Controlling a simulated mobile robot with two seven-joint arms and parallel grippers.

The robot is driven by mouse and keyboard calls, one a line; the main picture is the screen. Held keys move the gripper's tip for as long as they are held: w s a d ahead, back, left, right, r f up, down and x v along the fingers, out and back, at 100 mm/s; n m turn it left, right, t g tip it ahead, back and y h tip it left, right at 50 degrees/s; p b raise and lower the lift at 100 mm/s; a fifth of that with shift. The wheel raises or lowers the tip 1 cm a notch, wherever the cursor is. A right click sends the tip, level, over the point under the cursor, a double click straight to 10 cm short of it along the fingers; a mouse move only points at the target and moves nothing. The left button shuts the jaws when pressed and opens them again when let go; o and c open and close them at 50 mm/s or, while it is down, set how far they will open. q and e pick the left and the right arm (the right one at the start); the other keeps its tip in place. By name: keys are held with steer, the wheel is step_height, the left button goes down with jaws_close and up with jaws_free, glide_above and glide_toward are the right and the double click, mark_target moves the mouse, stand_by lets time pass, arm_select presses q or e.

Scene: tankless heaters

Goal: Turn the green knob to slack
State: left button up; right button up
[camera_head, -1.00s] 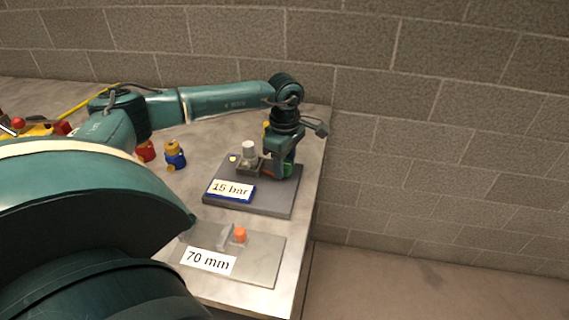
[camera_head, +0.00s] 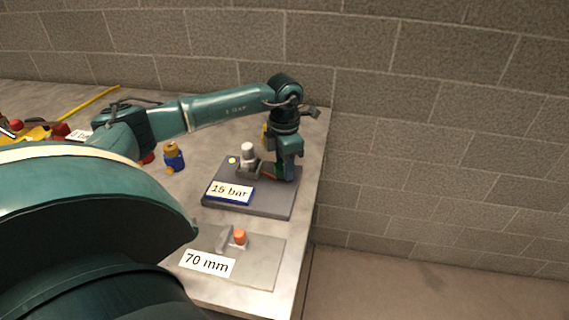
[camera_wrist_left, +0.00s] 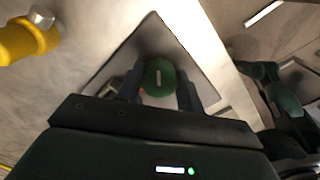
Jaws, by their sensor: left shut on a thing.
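The green knob (camera_wrist_left: 159,78) is round with a white line on its face, seen from above in the left wrist view. The line runs nearly up and down in that picture. My left gripper (camera_wrist_left: 160,88) is shut on the knob, one finger on each side. In the head view my left gripper (camera_head: 286,174) points down at the right part of a dark grey plate (camera_head: 270,207) and hides most of the knob. My right gripper is not in view.
A white-capped fitting (camera_head: 248,152) stands just left of the gripper, behind a "15 bar" label (camera_head: 230,191). A nearer plate (camera_head: 265,270) bears an orange knob (camera_head: 240,237) and a "70 mm" label (camera_head: 207,263). A blue and yellow fitting (camera_head: 173,157) stands left. A block wall is behind.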

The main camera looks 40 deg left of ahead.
arm_select(q)
steer(key=n, duration=0.6)
steer(key=shift+a+n, duration=0.15)
steer(key=shift+n, duration=0.25)
steer(key=shift+r, duration=0.1)
stand_by(0.3)
steer(key=o, duration=1)
step_height(320, 180, up, 13)
steer(key=shift+b, duration=0.4)
